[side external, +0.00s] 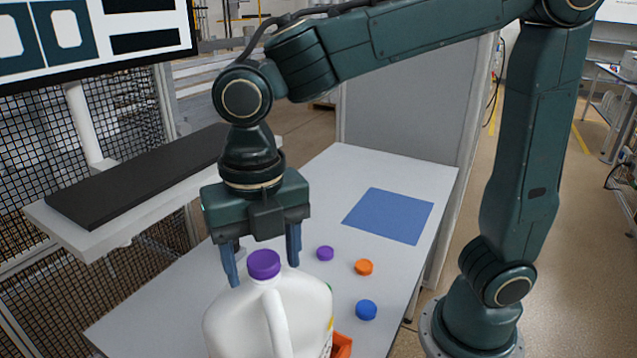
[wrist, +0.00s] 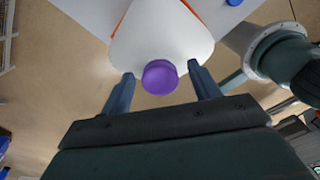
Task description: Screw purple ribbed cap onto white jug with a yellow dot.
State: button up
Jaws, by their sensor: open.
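The white jug (side external: 245,322) stands at the front of the table in the side view, with its handle towards the camera. A bit of yellow shows at its right edge; I cannot tell if it is the dot. A purple ribbed cap (side external: 264,264) sits on the jug's mouth. The wrist view also shows the cap (wrist: 160,77) and the jug (wrist: 165,35). My gripper (side external: 264,268) is open, pointing down, with one finger on each side of the cap. Gaps show between the cap and both fingers (wrist: 161,84). How far the cap is threaded is hidden.
A second purple cap (side external: 325,254), an orange cap (side external: 364,267) and a blue cap (side external: 366,310) lie on the table (side external: 180,312) right of the jug. A blue mat (side external: 390,216) lies behind them, empty. An orange object (side external: 342,345) is partly hidden behind the jug.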

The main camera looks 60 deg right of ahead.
jog(key=shift+n, duration=0.4)
jog(key=n, duration=0.4)
jog(key=shift+n, duration=3)
grip_shut()
